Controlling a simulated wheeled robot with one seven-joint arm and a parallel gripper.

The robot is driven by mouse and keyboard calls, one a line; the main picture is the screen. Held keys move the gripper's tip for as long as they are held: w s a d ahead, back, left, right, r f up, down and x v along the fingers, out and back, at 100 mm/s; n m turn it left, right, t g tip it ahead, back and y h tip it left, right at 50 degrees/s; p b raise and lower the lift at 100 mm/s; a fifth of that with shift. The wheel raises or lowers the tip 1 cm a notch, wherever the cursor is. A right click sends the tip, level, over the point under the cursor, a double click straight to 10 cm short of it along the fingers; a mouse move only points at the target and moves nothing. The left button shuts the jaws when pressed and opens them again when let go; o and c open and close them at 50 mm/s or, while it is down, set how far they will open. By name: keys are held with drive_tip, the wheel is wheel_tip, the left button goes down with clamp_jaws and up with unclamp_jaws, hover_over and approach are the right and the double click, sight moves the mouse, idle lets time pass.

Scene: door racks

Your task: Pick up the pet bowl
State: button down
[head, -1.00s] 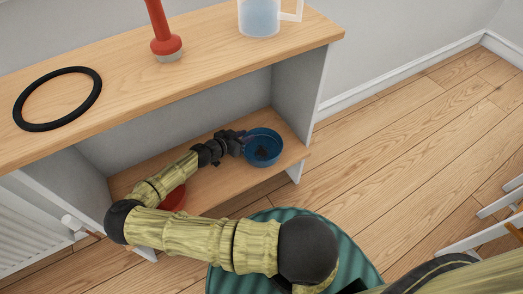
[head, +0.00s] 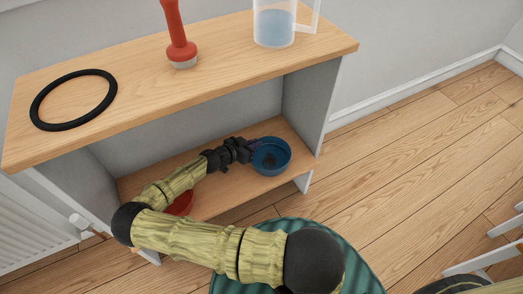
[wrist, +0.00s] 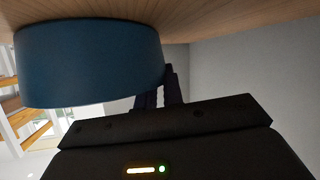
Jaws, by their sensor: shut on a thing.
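The pet bowl (head: 271,157) is blue and round with a dark mark inside. It is at the right end of the lower shelf in the head view. In the wrist view the bowl (wrist: 88,62) fills the upper left, against the wooden shelf surface. My gripper (head: 254,146) reaches in from the left and is shut on the bowl's near-left wall. In the wrist view its dark fingers (wrist: 160,92) meet the bowl's edge. The fingertips are partly hidden. I cannot tell whether the bowl is clear of the shelf.
A red bowl (head: 181,203) sits on the lower shelf behind my arm. A side panel (head: 310,105) stands right of the blue bowl.

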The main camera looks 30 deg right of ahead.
wheel_tip(320, 180, up, 10)
drive_tip(key=p, duration=0.3)
drive_tip(key=shift+p, duration=0.3)
drive_tip(key=shift+s, duration=0.1)
drive_tip(key=s+a+r+n+t+y, duration=0.2)
drive_tip(key=s+a+r+n+t, duration=0.1)
drive_tip(key=s, duration=0.3)
drive_tip(key=shift+s+a+r+n+t, duration=0.3)
drive_tip(key=shift+a+n+t, duration=0.15)
drive_tip(key=shift+n+t, duration=0.25)
drive_tip(key=shift+w, duration=0.1)
